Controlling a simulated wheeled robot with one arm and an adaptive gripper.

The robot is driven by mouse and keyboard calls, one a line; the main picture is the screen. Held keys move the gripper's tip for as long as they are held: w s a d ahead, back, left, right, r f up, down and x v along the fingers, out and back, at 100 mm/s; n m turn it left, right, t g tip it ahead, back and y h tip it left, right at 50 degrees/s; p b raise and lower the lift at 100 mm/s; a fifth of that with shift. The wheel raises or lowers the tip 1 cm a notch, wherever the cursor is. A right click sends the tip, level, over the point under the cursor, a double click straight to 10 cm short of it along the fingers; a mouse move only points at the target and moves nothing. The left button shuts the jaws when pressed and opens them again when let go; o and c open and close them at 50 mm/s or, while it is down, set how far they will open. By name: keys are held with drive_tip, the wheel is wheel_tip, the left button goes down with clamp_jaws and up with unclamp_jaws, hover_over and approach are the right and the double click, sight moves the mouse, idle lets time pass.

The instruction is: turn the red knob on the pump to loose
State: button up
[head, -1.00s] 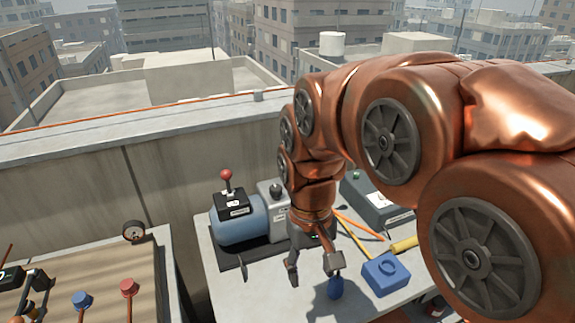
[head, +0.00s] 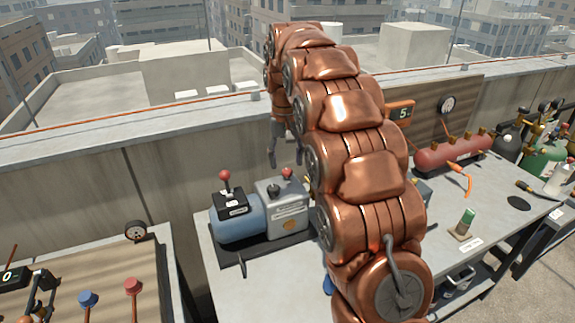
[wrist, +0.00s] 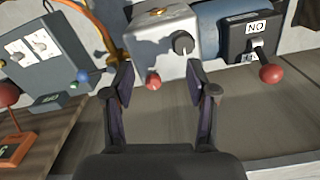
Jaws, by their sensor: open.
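The pump has a blue motor body (head: 238,222) and a grey head block (head: 272,212) on the bench. The red knob (head: 287,172) sits on top of the grey block, near a dark knob (head: 275,190). The motor's black switch box (head: 230,204) carries a red ball lever. My gripper (head: 285,156) is open and empty, above the grey block. In the wrist view, the red knob (wrist: 153,81) appears between the two spread fingers of my gripper (wrist: 159,76). I see no contact. The ball lever (wrist: 270,74) is right of the fingers.
In the wrist view a grey case (wrist: 45,62) with switches lies left of the pump. The head view shows a red manifold (head: 455,152) and gas cylinders (head: 540,160) at right. A left bench holds a gauge (head: 135,230). The parapet wall (head: 70,180) stands behind the pump.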

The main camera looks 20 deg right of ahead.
drive_tip(key=p, duration=0.1)
hover_over(287, 170)
drive_tip(key=shift+s+f, duration=0.1)
drive_tip(key=shift+f, duration=0.8)
drive_tip(key=shift+f+p, duration=1.4)
drive_tip(key=shift+f, duration=2.55)
drive_tip(key=shift+c, duration=0.2)
clamp_jaws()
